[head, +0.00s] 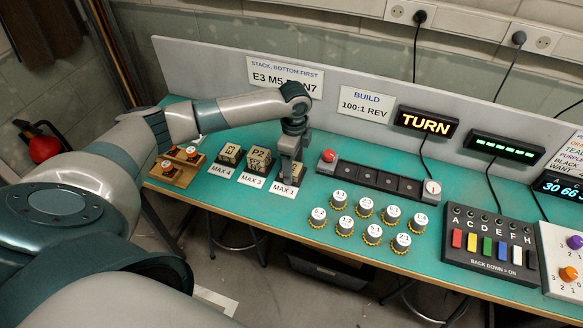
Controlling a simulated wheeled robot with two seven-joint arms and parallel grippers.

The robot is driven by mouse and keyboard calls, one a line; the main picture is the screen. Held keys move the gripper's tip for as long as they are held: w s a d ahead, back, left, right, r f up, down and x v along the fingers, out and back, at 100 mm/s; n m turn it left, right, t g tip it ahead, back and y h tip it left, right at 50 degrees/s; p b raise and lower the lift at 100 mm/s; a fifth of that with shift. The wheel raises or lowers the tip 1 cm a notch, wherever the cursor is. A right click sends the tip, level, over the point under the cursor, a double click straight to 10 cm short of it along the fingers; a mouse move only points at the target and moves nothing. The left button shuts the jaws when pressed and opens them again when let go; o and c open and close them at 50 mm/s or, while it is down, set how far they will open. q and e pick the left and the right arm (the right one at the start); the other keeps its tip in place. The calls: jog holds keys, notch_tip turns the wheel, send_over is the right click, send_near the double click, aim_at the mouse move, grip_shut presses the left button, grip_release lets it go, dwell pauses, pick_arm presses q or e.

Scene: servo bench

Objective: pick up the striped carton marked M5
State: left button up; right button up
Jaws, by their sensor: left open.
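The middle carton (259,159), marked P2, is behind MAX 3. The right carton (298,173) is behind MAX 1 and mostly hidden by my left gripper; its mark is hidden. I cannot tell which carton is marked M5. My left gripper (289,175) is open and points down at the right carton. Whether its fingers straddle or touch it is unclear. My right gripper is not in view.
A wooden rack (176,168) stands left of the cartons. A dark slotted rail (375,180) with a red knob lies close to the right. Several white-capped knobs (366,208) stand in front of it. A grey back panel (370,115) carries signs, one reading E3 M5.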

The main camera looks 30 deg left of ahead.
aim_at(296, 169)
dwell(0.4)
pick_arm(q)
jog(key=c, duration=1.1)
jog(key=shift+c, duration=0.3)
jog(key=shift+r+b, duration=0.35)
jog(key=shift+r, duration=0.1)
jog(key=r, duration=0.1)
jog(key=r+b, duration=0.1)
jog(key=r, duration=0.1)
jog(key=shift+d+r+b, duration=0.15)
jog(key=shift+d+b, duration=0.15)
jog(key=shift+d, duration=0.1)
jog(key=d+r+b, duration=0.3)
jog(key=d+r, duration=0.3)
jog(key=d, duration=0.5)
jog(key=shift+r, duration=0.4)
jog(key=shift+w, duration=0.1)
